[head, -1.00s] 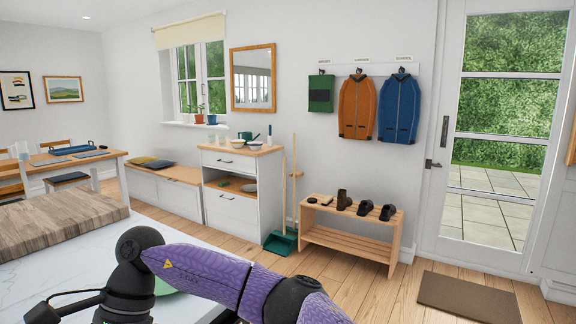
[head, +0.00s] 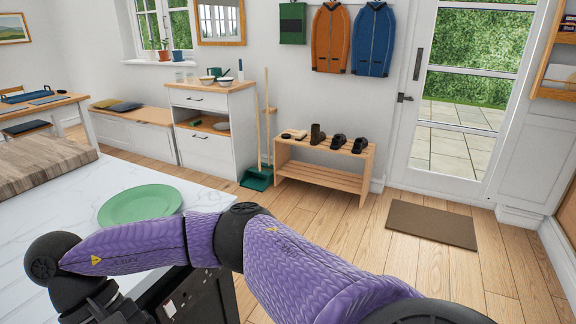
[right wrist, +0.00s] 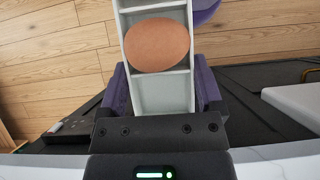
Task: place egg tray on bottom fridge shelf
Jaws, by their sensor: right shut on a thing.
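The egg tray (right wrist: 162,93) is a narrow pale tray with crosswise dividers, seen in the right wrist view. A brown egg (right wrist: 157,44) lies in one of its compartments, and the nearer compartment is empty. My right gripper (right wrist: 163,88) is shut on the tray, with a purple-sided finger on each side of it. The tray is held above the wooden floor. In the head view my purple right arm crosses the foreground, and the tray is not visible there. My left gripper and the fridge are not in view.
A white marble counter (head: 60,215) with a green plate (head: 141,204) and a wooden board (head: 40,163) is at the left. A shoe bench (head: 322,180), a doormat (head: 431,224) and a glazed door (head: 470,90) stand beyond. The wooden floor (head: 350,235) between is clear.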

